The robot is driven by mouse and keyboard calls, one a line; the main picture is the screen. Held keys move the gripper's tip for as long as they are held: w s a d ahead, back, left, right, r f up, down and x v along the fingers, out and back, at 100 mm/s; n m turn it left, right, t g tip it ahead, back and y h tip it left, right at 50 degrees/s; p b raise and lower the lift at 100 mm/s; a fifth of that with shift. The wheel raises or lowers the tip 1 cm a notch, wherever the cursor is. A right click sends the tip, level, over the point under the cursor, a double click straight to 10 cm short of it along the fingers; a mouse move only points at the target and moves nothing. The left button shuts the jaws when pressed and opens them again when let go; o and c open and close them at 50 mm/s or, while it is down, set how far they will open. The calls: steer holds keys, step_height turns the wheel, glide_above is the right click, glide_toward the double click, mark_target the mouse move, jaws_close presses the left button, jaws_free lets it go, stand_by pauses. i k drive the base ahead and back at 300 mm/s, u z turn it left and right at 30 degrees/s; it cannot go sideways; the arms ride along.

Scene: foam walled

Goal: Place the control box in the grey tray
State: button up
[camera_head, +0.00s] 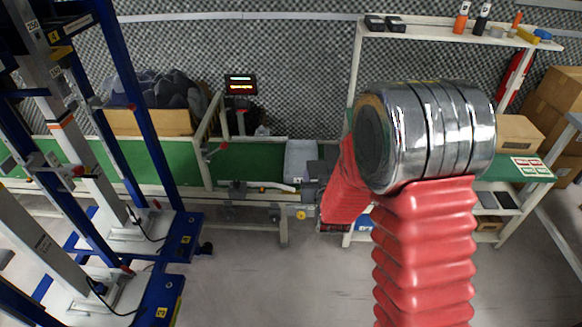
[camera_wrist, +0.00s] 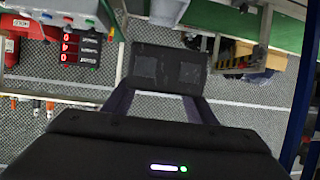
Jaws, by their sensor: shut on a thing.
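My gripper (camera_wrist: 165,85) is shut on a dark, flat-faced block, which I take to be the control box (camera_wrist: 167,66). Two slightly lighter squares show on its face, and the fingers reach it from either side. In the head view, my red-sleeved arm hides most of the gripper; dark shapes show just right of the tray, and I cannot tell gripper from box there. The grey tray (camera_head: 300,158) lies on the green bench, its right side partly covered. In the wrist view, part of a pale tray (camera_wrist: 170,11) shows at the top edge, beyond the held block.
A grey unit with coloured buttons (camera_wrist: 68,11) and a red digit display (camera_wrist: 80,46) are at the wrist view's upper left. The green bench (camera_head: 250,163) has free room left of the tray. A shelf (camera_head: 440,33) and blue-white frames (camera_head: 150,120) flank it.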

mark_target(301, 165)
steer(key=z, duration=0.8)
steer(key=i, duration=0.1)
steer(key=u, duration=1.65)
steer(key=k, duration=0.65)
steer(key=u, duration=0.3)
steer(key=i, duration=1.7)
steer(key=z, duration=0.25)
